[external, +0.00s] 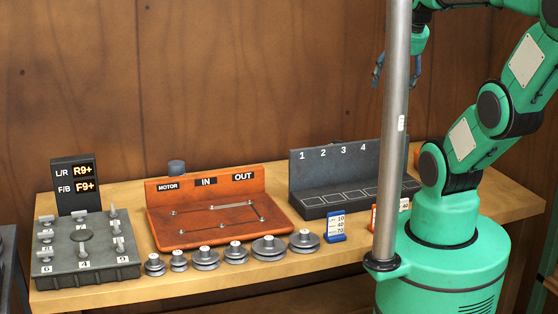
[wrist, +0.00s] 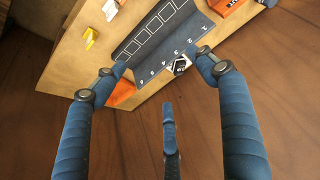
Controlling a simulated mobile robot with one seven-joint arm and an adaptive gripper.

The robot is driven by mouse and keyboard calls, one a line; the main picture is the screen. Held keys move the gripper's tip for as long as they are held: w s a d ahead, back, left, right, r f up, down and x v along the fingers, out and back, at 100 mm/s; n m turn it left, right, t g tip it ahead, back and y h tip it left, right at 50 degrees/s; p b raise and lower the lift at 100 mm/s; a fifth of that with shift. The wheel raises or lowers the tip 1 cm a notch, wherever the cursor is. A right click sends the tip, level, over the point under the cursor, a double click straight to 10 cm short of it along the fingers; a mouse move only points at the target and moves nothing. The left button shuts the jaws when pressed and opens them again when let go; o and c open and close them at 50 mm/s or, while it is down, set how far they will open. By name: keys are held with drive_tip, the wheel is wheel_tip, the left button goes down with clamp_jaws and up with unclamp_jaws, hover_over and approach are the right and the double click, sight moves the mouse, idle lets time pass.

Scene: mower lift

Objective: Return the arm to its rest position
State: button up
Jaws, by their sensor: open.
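My green arm (external: 490,110) rises from its base at the right in the external view, folded up beside the grey pole. My gripper (external: 397,75) hangs high above the bench, partly hidden behind the pole. In the wrist view the blue fingers of my gripper (wrist: 163,75) are spread wide with nothing between them. The fingers are clear of the bench and its objects. The top of the arm is cut off by the picture edge.
The wooden bench (external: 330,236) holds an orange motor board (external: 180,228), a grey numbered rack (external: 310,172), a grey block with pegs (external: 85,262) and several grey pulleys (external: 268,247). A blue card stand (external: 335,228) is near the pole (external: 393,150). The air above the bench is clear.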

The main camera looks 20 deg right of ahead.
wheel_tip(320, 180, down, 4)
drive_tip(key=b, duration=0.3)
drive_tip(key=shift+r, duration=0.25)
drive_tip(key=shift+r, duration=0.1)
idle(1.1)
